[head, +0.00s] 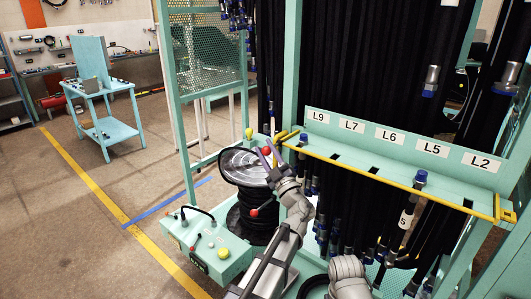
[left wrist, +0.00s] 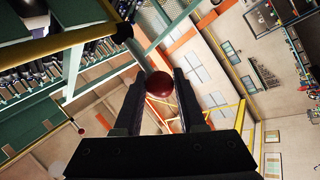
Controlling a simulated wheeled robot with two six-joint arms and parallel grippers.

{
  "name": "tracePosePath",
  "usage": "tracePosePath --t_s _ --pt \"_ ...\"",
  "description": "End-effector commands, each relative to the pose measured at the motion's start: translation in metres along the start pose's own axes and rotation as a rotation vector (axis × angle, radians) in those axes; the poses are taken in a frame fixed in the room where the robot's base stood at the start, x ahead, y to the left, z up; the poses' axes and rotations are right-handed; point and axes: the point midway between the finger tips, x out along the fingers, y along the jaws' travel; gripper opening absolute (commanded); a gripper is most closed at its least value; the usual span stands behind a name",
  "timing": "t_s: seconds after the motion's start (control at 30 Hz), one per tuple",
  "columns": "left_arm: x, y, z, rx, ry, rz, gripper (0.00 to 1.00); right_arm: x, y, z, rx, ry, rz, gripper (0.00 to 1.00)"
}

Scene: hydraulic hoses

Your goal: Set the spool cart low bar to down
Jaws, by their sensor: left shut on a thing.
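The spool cart (head: 213,252) is a teal base with a black hose spool (head: 253,222) on it, left of the hose rack. A red ball knob (head: 266,151) shows at the spool's upper rim. My left gripper (head: 270,153) is at this knob, and in the left wrist view the red ball (left wrist: 159,84) sits between its two dark fingers. The gripper is shut on it. A second red knob (head: 254,212) is lower, in front of the spool. I cannot tell which part is the low bar. My right gripper is out of view.
The hose rack has a teal label shelf (head: 400,150) with a yellow front rail close right of my left gripper. Black hoses hang behind and below it. A blue-topped cart (head: 103,88) stands far left. The floor (head: 110,220) left of the yellow line is clear.

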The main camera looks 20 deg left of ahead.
Motion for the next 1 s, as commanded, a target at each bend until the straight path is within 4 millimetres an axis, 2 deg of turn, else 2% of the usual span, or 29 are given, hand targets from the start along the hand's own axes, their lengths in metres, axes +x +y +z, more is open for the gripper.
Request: tracePosePath --t_s 0.3,0.33,0.6,0.87,1.0 --pt "-0.002 -0.004 0.000 -0.008 -0.002 -0.010 0.00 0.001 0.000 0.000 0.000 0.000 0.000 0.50" --pt "-0.002 -0.004 0.000 -0.008 -0.002 -0.010 0.40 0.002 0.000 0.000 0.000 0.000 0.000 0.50" --pt "-0.002 -0.003 0.000 -0.006 -0.002 -0.007 0.69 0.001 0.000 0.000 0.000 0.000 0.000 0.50" --pt "-0.004 -0.003 0.000 -0.005 -0.003 -0.005 0.69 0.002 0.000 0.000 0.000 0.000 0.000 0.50" --pt "-0.022 -0.004 0.001 -0.007 -0.004 -0.003 0.69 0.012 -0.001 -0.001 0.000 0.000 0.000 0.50"
